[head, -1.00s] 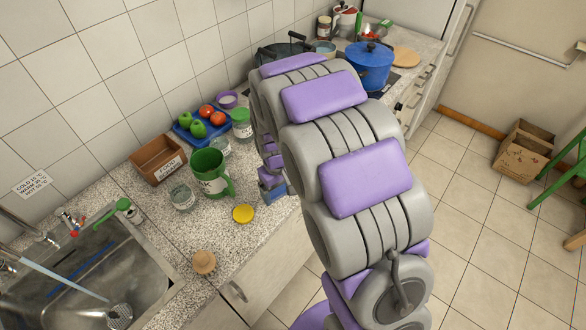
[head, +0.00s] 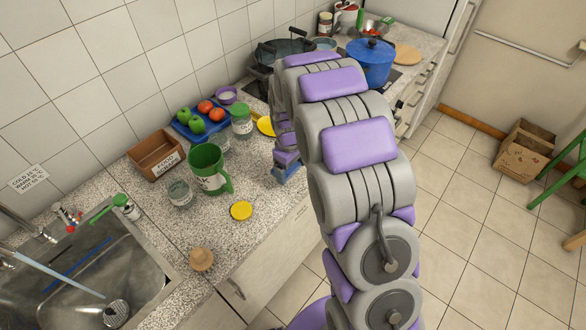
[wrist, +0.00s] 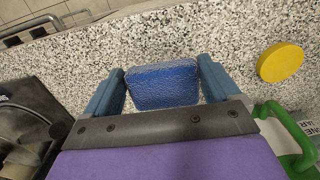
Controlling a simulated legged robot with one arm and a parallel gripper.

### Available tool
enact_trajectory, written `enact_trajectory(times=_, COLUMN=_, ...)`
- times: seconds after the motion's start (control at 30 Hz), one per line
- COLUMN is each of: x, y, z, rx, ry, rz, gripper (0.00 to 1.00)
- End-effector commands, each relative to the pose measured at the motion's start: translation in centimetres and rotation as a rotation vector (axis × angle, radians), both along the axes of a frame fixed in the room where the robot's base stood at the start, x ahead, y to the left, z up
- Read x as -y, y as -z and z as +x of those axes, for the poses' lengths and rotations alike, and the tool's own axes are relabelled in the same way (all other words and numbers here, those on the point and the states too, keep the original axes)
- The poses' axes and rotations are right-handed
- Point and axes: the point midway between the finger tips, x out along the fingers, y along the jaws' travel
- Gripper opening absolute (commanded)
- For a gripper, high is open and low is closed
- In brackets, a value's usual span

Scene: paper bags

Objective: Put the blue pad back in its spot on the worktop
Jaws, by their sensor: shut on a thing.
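The blue pad (wrist: 163,85) is between the two fingers of my gripper (wrist: 160,88) in the wrist view, and the gripper is shut on it. Speckled worktop (wrist: 200,40) shows behind and around the pad. I cannot tell how high the pad is above the worktop. In the head view my gripper (head: 289,172) is near the worktop's front edge, right of the green mug (head: 207,168). My arm hides most of the gripper there, and the pad cannot be made out.
A yellow disc (head: 241,210) lies near the front edge, also in the wrist view (wrist: 281,62). A glass jar (head: 180,193), brown box (head: 155,156), blue tray (head: 185,132) and wooden knob-like object (head: 202,259) stand nearby. The sink (head: 85,265) is left, the blue pot (head: 370,62) at the back.

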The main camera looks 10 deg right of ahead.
Motion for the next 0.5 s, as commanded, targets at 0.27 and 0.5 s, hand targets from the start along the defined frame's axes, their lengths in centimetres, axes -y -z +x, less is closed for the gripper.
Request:
enact_trajectory(times=0.27, x=1.0, y=0.2, z=2.4, rx=0.001, ry=0.001, rz=0.0, gripper=0.61)
enact_trajectory(times=0.5, x=1.3, y=1.9, z=2.7, rx=-0.005, ry=0.001, rz=0.0, gripper=0.61)
